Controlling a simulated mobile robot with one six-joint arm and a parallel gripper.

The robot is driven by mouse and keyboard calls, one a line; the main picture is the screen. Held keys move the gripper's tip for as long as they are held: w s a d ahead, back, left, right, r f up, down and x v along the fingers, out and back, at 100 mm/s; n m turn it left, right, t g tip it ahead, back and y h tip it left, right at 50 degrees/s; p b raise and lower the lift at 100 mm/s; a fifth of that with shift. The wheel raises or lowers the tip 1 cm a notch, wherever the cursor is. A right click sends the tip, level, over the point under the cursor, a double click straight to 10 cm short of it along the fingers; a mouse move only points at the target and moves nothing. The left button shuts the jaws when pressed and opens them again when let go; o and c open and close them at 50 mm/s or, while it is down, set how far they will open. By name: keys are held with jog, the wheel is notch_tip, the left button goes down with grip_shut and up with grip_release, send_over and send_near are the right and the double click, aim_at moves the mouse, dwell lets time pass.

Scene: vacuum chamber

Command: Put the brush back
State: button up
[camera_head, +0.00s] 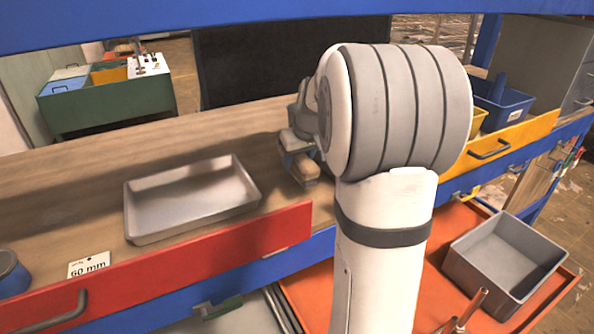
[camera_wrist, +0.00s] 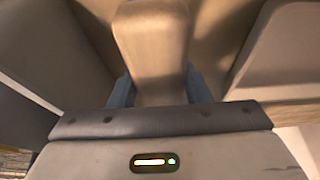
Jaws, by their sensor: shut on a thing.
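My gripper (camera_head: 293,143) is at the workbench, just right of the grey tray and partly hidden behind my own arm. It is shut on a tan, wooden-looking piece, which I take to be the brush (camera_head: 304,167). In the wrist view the brush (camera_wrist: 158,40) sits between the two blue-grey fingers of my gripper (camera_wrist: 160,88) and extends away from them. Its bristles cannot be made out. I cannot tell whether the brush touches the bench top.
A shallow grey tray (camera_head: 140,216) lies empty on the wooden bench (camera_head: 60,190). A "60 mm" label (camera_head: 88,264) and a blue container (camera_head: 12,275) are at left. A blue bin (camera_head: 508,112) stands at right. A grey bin (camera_head: 505,285) sits lower on an orange surface (camera_head: 300,290).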

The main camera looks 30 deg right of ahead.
jog(key=shift+s+f, duration=0.1)
jog(key=shift+f, duration=2)
jog(key=o, duration=1)
jog(key=shift+c, duration=0.2)
jog(key=shift+r, duration=0.1)
jog(key=b+v, duration=0.1)
jog(key=v, duration=1.1)
jog(key=shift+r+b, duration=0.1)
jog(key=shift+b, duration=0.25)
